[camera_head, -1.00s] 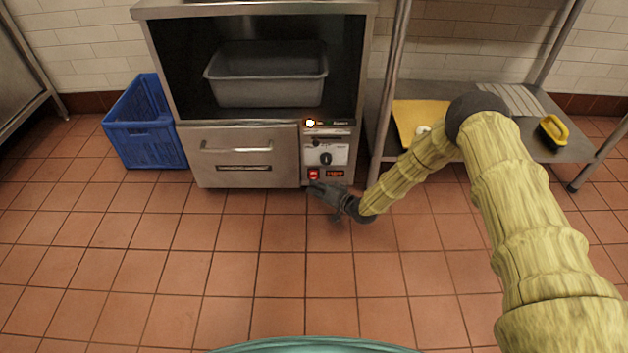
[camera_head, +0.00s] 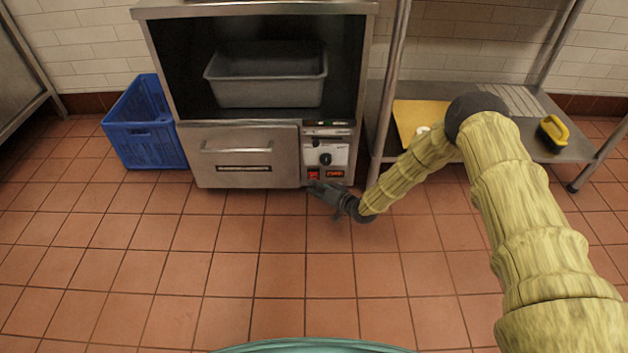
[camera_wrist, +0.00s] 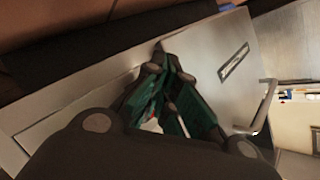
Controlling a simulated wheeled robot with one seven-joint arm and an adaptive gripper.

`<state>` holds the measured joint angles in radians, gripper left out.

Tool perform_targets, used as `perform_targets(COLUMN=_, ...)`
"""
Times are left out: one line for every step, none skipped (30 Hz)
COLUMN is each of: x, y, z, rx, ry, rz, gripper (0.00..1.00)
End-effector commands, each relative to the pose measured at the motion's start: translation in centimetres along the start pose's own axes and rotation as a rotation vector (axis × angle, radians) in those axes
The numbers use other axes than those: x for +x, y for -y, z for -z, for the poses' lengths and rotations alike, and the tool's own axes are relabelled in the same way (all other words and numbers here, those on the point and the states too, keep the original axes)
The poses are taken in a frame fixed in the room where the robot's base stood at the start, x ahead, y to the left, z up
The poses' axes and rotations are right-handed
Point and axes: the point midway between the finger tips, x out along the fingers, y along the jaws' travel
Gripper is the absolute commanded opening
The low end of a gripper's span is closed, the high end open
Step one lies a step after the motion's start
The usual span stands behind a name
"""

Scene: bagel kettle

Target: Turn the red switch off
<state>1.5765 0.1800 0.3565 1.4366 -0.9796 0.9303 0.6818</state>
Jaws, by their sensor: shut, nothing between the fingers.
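The red switch (camera_head: 313,175) sits low on the control panel (camera_head: 326,155) at the right side of the steel kettle unit. It looks unlit, and the orange lamp at the top of the panel is dark. My gripper (camera_head: 312,185) is shut and empty, its tip at the lower edge of the panel just below the switch. Whether it touches the switch I cannot tell. In the wrist view the closed fingers (camera_wrist: 172,95) point at the steel front, and a bit of red shows between the finger links. The rest of the switch is hidden there.
A steel drawer (camera_head: 236,155) with a bar handle is left of the panel. A grey tub (camera_head: 266,85) stands in the unit's open bay. A blue crate (camera_head: 145,140) is at the left, and a steel shelf (camera_head: 470,140) at the right. The tiled floor in front is clear.

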Motion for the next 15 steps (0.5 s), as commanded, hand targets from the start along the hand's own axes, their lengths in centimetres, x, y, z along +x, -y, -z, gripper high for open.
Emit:
perform_targets(x=-0.18, y=0.18, z=-0.02, rx=0.001, ry=0.001, rz=0.000, gripper=0.00)
perform_targets(x=-0.27, y=0.25, z=-0.07, rx=0.001, ry=0.001, rz=0.000, gripper=0.00)
perform_targets(x=-0.39, y=0.34, z=-0.15, rx=0.001, ry=0.001, rz=0.000, gripper=0.00)
perform_targets(x=-0.49, y=0.41, z=-0.20, rx=0.001, ry=0.001, rz=0.000, gripper=0.00)
perform_targets(x=-0.59, y=0.48, z=-0.27, rx=0.001, ry=0.001, rz=0.000, gripper=0.00)
perform_targets(x=-0.71, y=0.57, z=-0.36, rx=0.001, ry=0.000, rz=0.000, gripper=0.00)
perform_targets(x=-0.79, y=0.62, z=-0.43, rx=0.001, ry=0.000, rz=0.000, gripper=0.00)
perform_targets(x=-0.86, y=0.67, z=-0.50, rx=0.001, ry=0.000, rz=0.000, gripper=0.00)
perform_targets(x=-0.93, y=0.70, z=-0.57, rx=0.001, ry=0.000, rz=0.000, gripper=0.00)
perform_targets(x=-0.96, y=0.70, z=-0.62, rx=0.001, ry=0.000, rz=0.000, gripper=0.00)
perform_targets(x=-0.97, y=0.70, z=-0.65, rx=0.001, ry=0.000, rz=0.000, gripper=0.00)
perform_targets(x=-0.97, y=0.69, z=-0.68, rx=0.001, ry=0.000, rz=0.000, gripper=0.00)
perform_targets(x=-0.96, y=0.67, z=-0.69, rx=0.001, ry=0.000, rz=0.000, gripper=0.00)
perform_targets(x=-0.96, y=0.67, z=-0.69, rx=0.001, ry=0.000, rz=0.000, gripper=0.00)
perform_targets(x=-0.96, y=0.66, z=-0.69, rx=0.000, ry=0.000, rz=0.000, gripper=0.00)
